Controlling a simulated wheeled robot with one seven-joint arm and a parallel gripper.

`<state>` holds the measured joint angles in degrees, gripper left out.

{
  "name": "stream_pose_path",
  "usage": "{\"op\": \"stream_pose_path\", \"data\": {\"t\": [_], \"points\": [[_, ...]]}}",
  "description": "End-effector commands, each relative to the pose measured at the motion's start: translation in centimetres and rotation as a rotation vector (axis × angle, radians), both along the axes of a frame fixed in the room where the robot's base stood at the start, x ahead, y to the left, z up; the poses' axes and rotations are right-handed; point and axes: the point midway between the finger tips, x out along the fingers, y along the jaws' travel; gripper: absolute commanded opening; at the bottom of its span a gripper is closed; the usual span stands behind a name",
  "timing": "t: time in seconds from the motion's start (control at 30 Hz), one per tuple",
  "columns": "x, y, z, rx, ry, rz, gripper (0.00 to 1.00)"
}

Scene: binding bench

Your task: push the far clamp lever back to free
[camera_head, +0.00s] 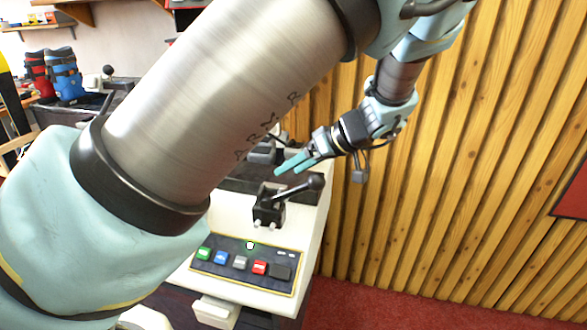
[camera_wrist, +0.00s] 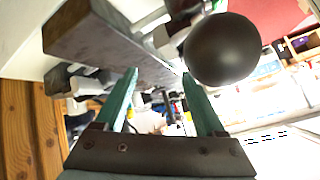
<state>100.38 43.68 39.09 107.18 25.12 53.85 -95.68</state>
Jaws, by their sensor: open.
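A black lever with a round knob (camera_head: 316,182) rises from a small black block (camera_head: 268,208) on the white bench machine (camera_head: 300,243). Its arm leans up to the right. A second dark ball knob on a stem (camera_head: 108,71) shows further off at the left; I cannot tell which is the far clamp lever. My gripper (camera_head: 282,165) is over the machine, just above and behind the nearer lever in the head view, with its teal fingers apart. In the wrist view a large black ball knob (camera_wrist: 222,48) is close, beyond the right fingertip, not between the fingers (camera_wrist: 160,73).
A dark panel with coloured buttons (camera_head: 240,261) is on the machine's front. A slatted wood wall (camera_head: 450,180) stands to the right, above red floor (camera_head: 370,305). Red and blue boots (camera_head: 64,75) stand at the back left. My arm hides much of the bench.

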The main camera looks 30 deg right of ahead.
Motion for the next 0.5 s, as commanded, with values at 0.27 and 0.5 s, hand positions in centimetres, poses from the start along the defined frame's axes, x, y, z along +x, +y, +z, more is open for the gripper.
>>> {"op": "stream_pose_path", "data": {"t": [0.27,0.5], "points": [[-3.0,-2.5,3.1,-0.006,-0.001,-0.004,0.72],[-5.2,-4.3,5.8,-0.004,0.0,-0.003,0.72]]}}
